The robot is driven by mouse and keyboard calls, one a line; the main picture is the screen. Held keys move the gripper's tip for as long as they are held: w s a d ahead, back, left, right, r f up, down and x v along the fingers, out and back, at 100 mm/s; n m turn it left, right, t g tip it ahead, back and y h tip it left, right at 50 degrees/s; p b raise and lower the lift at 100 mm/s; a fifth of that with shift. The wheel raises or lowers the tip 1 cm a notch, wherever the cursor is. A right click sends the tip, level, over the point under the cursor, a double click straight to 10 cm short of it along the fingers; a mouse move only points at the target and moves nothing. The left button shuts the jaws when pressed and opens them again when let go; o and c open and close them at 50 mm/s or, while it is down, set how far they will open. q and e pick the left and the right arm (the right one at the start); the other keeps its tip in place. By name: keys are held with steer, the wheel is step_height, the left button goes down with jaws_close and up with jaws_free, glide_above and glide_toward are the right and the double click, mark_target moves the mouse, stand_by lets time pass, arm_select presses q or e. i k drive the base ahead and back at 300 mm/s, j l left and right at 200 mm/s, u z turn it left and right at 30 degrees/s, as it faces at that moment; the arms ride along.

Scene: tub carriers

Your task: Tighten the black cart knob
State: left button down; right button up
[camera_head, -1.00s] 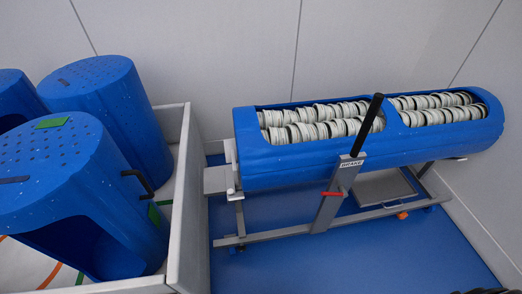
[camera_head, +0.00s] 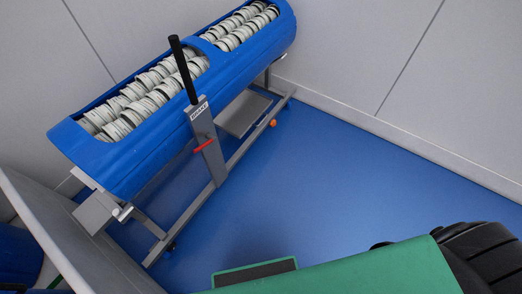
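The cart is a grey metal frame (camera_head: 218,172) carrying a long blue tub (camera_head: 140,153) filled with rows of pale ring-shaped pieces (camera_head: 155,85). It stands at the upper left, along the wall. A grey post with a brake label (camera_head: 198,110) rises on its near side, topped by a long black handle (camera_head: 182,68). A small red lever (camera_head: 203,146) sits lower on the post. I cannot make out a separate black knob on the cart. Neither of my grippers is in view.
A grey-walled bin (camera_head: 75,240) with blue drums (camera_head: 18,255) is at the lower left. A green slab (camera_head: 365,272) and a black ribbed part (camera_head: 485,250) fill the lower right. Open blue floor (camera_head: 320,185) lies right of the cart, up to pale walls (camera_head: 390,50).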

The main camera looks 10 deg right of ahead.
mark_target(172, 245)
steer(key=l+u, duration=0.1)
steer(key=u, duration=0.4)
steer(key=k+u, duration=0.15)
steer(key=u, duration=0.35)
steer(key=k+u, duration=0.1)
steer(key=u, duration=0.4)
